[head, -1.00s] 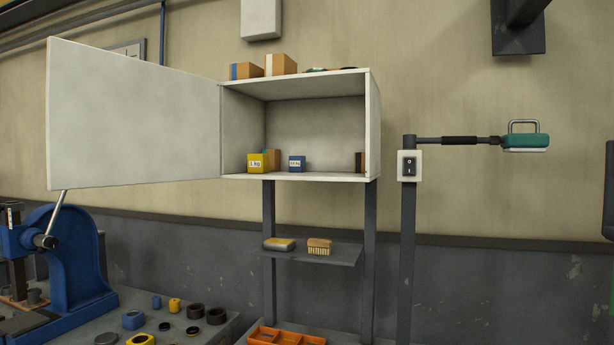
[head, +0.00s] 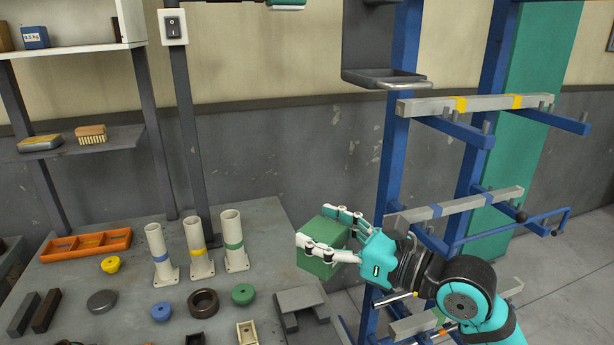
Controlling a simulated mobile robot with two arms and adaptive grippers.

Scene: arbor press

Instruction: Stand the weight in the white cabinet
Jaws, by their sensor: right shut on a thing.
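My right gripper (head: 314,227) comes in from the right and is shut on a green block (head: 318,264), which looks like the weight. It holds the block near the right end of the grey workbench, next to the blue rack. No label shows on the block. The white cabinet (head: 132,20) is at the upper left, with only its lower right part in view. A blue weight (head: 35,37) marked 0.5 kg stands on its floor, with a dark thing (head: 117,30) by the right wall.
The workbench (head: 75,275) holds an orange tray (head: 62,251), three pale tubes (head: 197,248), rings and knobs. A shelf with a brush (head: 91,134) hangs under the cabinet. A switch post (head: 183,110) stands right of it. The blue rack (head: 393,150) carries bars.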

